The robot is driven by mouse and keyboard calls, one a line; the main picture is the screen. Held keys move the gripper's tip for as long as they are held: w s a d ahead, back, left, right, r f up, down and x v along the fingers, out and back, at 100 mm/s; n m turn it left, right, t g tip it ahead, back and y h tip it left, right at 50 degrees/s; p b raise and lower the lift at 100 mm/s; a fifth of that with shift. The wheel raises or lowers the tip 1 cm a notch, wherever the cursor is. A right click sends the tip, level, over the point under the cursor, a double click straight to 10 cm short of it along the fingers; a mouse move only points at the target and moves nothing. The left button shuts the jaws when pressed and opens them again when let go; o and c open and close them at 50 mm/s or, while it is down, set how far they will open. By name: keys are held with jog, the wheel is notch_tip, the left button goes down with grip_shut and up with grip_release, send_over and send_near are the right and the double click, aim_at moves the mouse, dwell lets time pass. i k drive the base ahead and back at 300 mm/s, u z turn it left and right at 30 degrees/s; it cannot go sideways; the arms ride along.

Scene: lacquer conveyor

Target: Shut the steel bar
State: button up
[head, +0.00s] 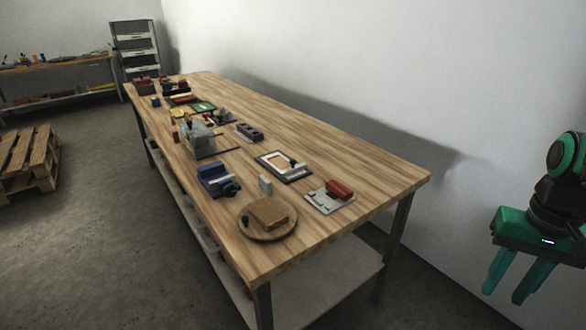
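I cannot tell for sure which thing is the steel bar. A pale metallic bar (295,169) lies across a dark-edged board with a white frame (269,159) toward the near end of the wooden table; it is too small to tell whether it is open or shut. My gripper (503,296) hangs at the far right, fingers pointing down and spread apart with nothing between them. It is off the table, well clear of the board and everything on it.
The wooden table (370,162) stands along the white wall. Near the board are a grey plate with a red block (340,189), a blue vise-like tool (216,179), a small pale block (265,183) and a round wooden board (285,231). A pallet (28,158) lies at left.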

aim_at(294, 168)
jog(key=u, duration=0.3)
jog(key=i, duration=1)
